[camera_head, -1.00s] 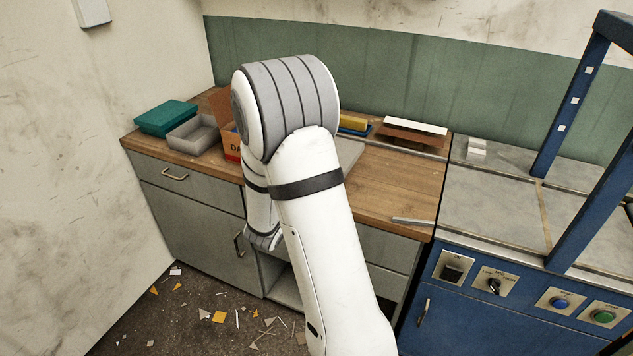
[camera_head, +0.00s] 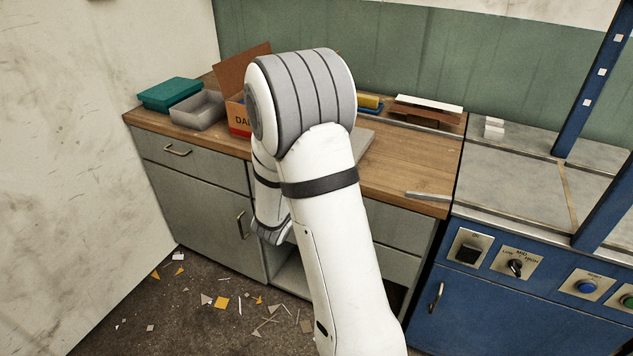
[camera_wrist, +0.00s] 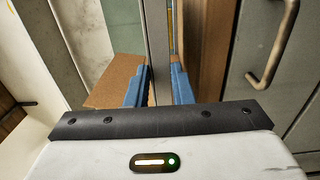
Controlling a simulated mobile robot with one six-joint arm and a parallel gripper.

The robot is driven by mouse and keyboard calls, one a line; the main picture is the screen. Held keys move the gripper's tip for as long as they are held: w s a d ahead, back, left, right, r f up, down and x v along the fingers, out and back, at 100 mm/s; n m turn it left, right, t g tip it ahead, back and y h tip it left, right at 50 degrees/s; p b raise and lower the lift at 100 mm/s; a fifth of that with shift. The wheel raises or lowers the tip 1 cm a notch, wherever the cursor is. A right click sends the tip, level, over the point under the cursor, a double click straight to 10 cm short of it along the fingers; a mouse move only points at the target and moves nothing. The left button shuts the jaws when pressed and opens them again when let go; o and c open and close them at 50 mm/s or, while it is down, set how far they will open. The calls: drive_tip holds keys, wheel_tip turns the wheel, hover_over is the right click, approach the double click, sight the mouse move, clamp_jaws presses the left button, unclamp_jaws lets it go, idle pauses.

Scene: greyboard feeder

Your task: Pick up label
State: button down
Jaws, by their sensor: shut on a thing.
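My gripper (camera_wrist: 159,84) shows in the wrist view, its two blue fingers pointing away from the camera. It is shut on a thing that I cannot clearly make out. A grey upright strip (camera_wrist: 158,40) shows between the fingers, and brown board-like surfaces (camera_wrist: 116,80) show on both sides. I cannot tell whether these are held or lie behind. In the head view my arm hides the gripper. I cannot pick out a label in either view.
A grey cabinet (camera_head: 205,190) with a wooden top (camera_head: 410,175) stands ahead; its handle (camera_wrist: 275,45) is right of the fingers. A cardboard box (camera_head: 240,80), a grey tray (camera_head: 198,108) and a teal box (camera_head: 170,92) stand on top. A blue machine (camera_head: 500,310) is at right. Scraps litter the floor.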

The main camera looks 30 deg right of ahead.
wheel_tip(320, 180, down, 4)
drive_tip(key=shift+r, duration=0.2)
drive_tip(key=shift+f+b, duration=0.1)
drive_tip(key=shift+b, duration=0.2)
drive_tip(key=c, duration=1.7)
unclamp_jaws()
drive_tip(key=shift+f, duration=0.1)
drive_tip(key=o, duration=0.4)
drive_tip(key=shift+o, duration=0.2)
